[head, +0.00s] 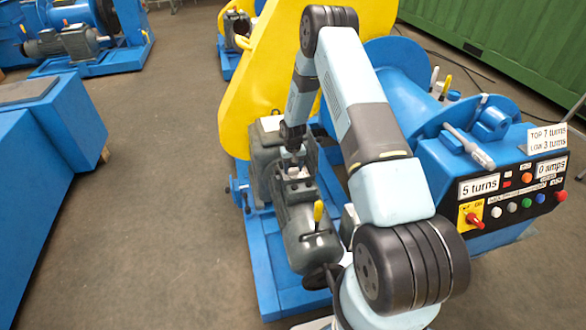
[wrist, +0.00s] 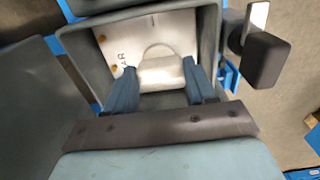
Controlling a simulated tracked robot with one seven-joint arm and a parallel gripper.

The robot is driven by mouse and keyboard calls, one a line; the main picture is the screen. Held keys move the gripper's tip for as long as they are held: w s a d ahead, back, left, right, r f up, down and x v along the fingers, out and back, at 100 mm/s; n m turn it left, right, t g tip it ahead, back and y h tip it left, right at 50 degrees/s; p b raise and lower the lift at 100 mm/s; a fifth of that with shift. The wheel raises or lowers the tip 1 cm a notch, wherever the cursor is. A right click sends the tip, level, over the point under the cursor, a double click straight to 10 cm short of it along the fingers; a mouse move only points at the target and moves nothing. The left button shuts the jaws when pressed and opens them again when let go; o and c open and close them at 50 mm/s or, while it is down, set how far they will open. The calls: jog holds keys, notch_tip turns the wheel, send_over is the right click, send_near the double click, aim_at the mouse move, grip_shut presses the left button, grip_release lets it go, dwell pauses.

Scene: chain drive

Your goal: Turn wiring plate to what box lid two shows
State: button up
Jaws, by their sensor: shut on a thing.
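In the wrist view the wiring plate (wrist: 130,45) is a white plate inside an open grey box (wrist: 207,40). It has dark lettering, partly hidden, a curved outline and two brass-coloured studs along its left side. My gripper (wrist: 159,68) reaches into the box with two blue fingers. They are shut on a pale block on the wiring plate. In the head view my gripper (head: 292,165) is over the box on top of the grey motor (head: 305,240), and the plate's face cannot be made out. I cannot make out a lid marked two in either view.
A yellow guard (head: 240,75) rises behind the motor. A control panel (head: 520,195) at right reads "5 turns" and "0 amps"; a sign above it reads "TOP 7 turns, LOW 3 turns". A dark block on a metal lever (wrist: 267,60) stands close right of the box.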

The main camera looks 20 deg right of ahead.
aim_at(293, 169)
jog(key=o, duration=1)
jog(key=shift+o, duration=0.2)
jog(key=shift+r, duration=0.1)
notch_tip(293, 169, up, 14)
jog(key=shift+f, duration=0.25)
jog(key=shift+r, duration=0.15)
